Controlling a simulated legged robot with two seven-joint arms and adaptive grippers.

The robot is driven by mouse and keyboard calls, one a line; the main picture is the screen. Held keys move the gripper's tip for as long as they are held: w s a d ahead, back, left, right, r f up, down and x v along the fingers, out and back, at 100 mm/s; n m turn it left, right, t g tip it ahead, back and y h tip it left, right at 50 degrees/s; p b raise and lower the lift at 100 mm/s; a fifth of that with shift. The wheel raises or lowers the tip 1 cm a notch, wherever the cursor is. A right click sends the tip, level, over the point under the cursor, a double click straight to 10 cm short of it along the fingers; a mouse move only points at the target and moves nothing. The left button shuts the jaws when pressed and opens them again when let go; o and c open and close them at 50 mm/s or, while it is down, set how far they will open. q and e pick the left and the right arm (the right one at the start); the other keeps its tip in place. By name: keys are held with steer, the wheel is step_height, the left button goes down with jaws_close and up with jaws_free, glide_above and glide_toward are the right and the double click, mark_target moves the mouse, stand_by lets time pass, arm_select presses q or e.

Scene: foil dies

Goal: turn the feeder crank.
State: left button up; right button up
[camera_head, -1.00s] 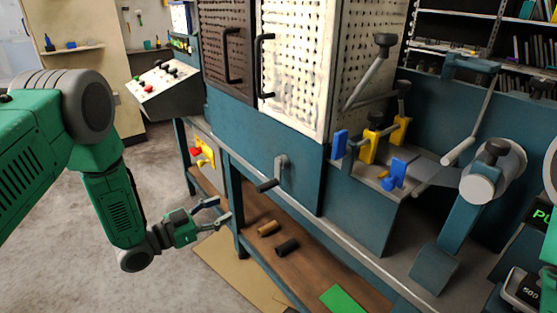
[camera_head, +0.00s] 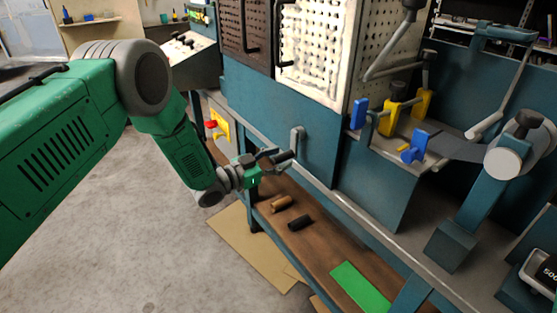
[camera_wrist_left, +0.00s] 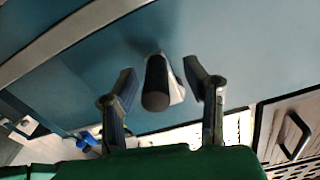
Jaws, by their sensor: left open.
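The feeder crank (camera_head: 297,138) is a grey arm with a dark cylindrical handle, on the blue front panel of the machine. My left gripper (camera_head: 273,158) is at the handle and partly hides it in the head view. In the left wrist view, the dark handle (camera_wrist_left: 155,88) points toward the camera between the two fingers of my left gripper (camera_wrist_left: 161,75). The fingers are open, with a visible gap on each side of the handle. My right gripper is not in view.
A rail (camera_head: 345,204) runs along the machine front, below the crank. The lower shelf (camera_head: 325,238) holds a brown cylinder (camera_head: 281,203), a black cylinder (camera_head: 300,222) and a green sheet (camera_head: 360,287). Blue and yellow clamps (camera_head: 393,118) stand right of the crank. The floor at left is clear.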

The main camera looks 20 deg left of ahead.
arm_select(q)
steer(key=shift+d+r, duration=0.15)
steer(key=shift+d, duration=0.45)
steer(key=c, duration=0.7)
steer(key=shift+a, duration=0.1)
jaws_close()
steer(key=shift+a, duration=0.25)
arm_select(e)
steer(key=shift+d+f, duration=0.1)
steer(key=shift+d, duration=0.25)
arm_select(q)
steer(key=shift+d, duration=0.1)
